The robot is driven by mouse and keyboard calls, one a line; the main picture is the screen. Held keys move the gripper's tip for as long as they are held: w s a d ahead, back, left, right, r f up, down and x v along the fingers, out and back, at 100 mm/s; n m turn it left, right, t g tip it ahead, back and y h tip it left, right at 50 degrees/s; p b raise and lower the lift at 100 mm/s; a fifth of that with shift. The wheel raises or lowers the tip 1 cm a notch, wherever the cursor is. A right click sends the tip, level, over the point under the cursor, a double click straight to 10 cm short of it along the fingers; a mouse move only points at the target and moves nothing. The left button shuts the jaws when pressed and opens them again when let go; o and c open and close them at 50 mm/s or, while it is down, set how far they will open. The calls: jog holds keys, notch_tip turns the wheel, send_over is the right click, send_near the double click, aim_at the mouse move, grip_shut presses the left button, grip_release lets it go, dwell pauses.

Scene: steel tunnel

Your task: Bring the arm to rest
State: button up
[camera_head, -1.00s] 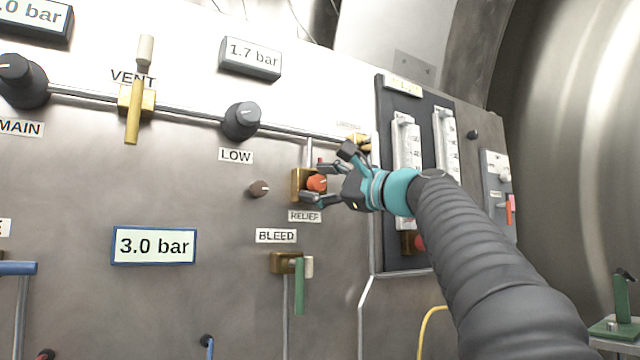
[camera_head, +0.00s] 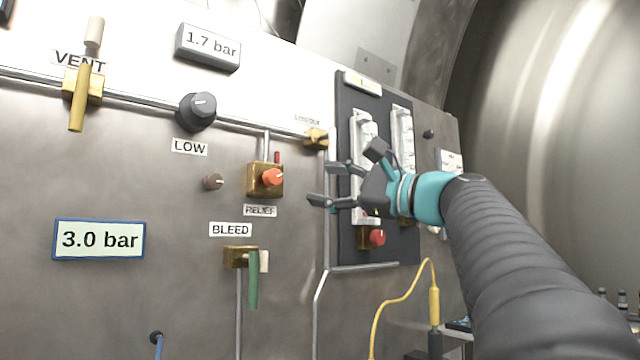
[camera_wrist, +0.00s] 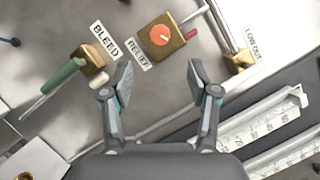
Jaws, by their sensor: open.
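My gripper (camera_head: 322,184) is open and empty in the head view, held off the panel to the right of the RELIEF valve. My grey sleeved arm comes in from the lower right. The RELIEF valve (camera_head: 266,179) is a brass block with an orange knob. In the wrist view the open gripper (camera_wrist: 158,85) has its two fingers spread, and the relief valve's orange knob (camera_wrist: 160,36) lies beyond them. Nothing shows between the fingers.
The steel panel carries the BLEED valve (camera_head: 241,257) with a green lever, the LOW knob (camera_head: 196,111) and the yellow VENT lever (camera_head: 78,98). A dark board (camera_head: 345,95) with white gauges stands behind my gripper. A yellow cable (camera_head: 400,297) hangs below it.

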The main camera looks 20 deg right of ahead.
dwell(0.5)
jog(key=w+d+f+n+h, duration=0.1)
jog(key=w+d+f+h, duration=0.1)
jog(key=f, duration=0.3)
jog(key=w+d+f+h, duration=0.2)
jog(key=d+f+h, duration=0.1)
jog(key=f, duration=0.3)
notch_tip(320, 180, down, 15)
jog(key=s+n+g+h, duration=0.2)
jog(key=g+h, duration=0.1)
jog(key=g, duration=0.1)
jog(key=s+a+f+n+g+h, duration=0.1)
jog(key=s+a+f+n+g, duration=0.15)
jog(key=f, duration=0.35)
jog(key=s+a+f+n+g+h, duration=0.1)
jog(key=s+f+n, duration=0.1)
jog(key=s+f, duration=0.3)
jog(key=s+a+f+n+g+h, duration=0.1)
jog(key=s+f+n+g, duration=0.15)
jog(key=f, duration=0.55)
jog(key=s+a+f+n, duration=0.3)
jog(key=s+f, duration=0.2)
jog(key=s, duration=0.1)
jog(key=s+a+f+n+h, duration=0.1)
jog(key=s+a+f+n, duration=0.2)
jog(key=s, duration=0.4)
jog(key=shift+a+f+g, duration=0.3)
jog(key=shift+a+f, duration=0.5)
jog(key=shift+f, duration=0.05)
